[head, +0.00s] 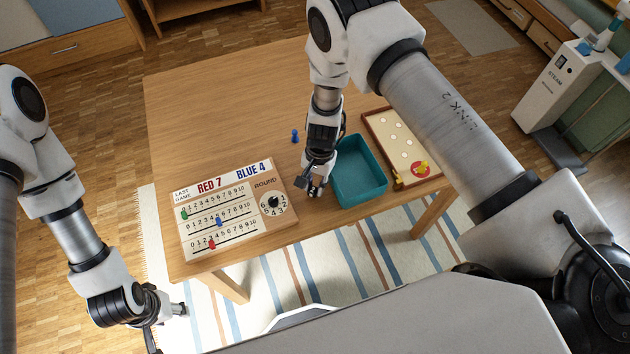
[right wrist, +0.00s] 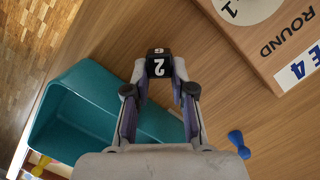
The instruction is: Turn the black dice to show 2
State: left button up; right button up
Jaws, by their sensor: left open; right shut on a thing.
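The black dice (right wrist: 159,64) is between the fingertips of my right gripper (right wrist: 160,85) in the right wrist view. My right gripper (head: 316,188) points down over the wooden table, between the scoreboard and the teal bin, and is shut on the dice. In the head view the fingers largely hide the dice, and I cannot tell whether it touches the table. My left gripper (head: 168,325) is open and empty, off the table's near left side.
The scoreboard (head: 233,234) with its round dial (head: 273,204) lies left of the right gripper. The teal bin (head: 358,196) stands close on its right. A blue pawn (head: 295,136) stands behind. A framed game board (head: 385,137) lies further right. The table's back left is clear.

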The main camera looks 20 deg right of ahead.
jog(key=shift+s+f, duration=0.1)
jog(key=shift+f, duration=0.4)
jog(key=o, duration=0.9)
jog(key=v, duration=1.2)
jog(key=shift+s, duration=0.1)
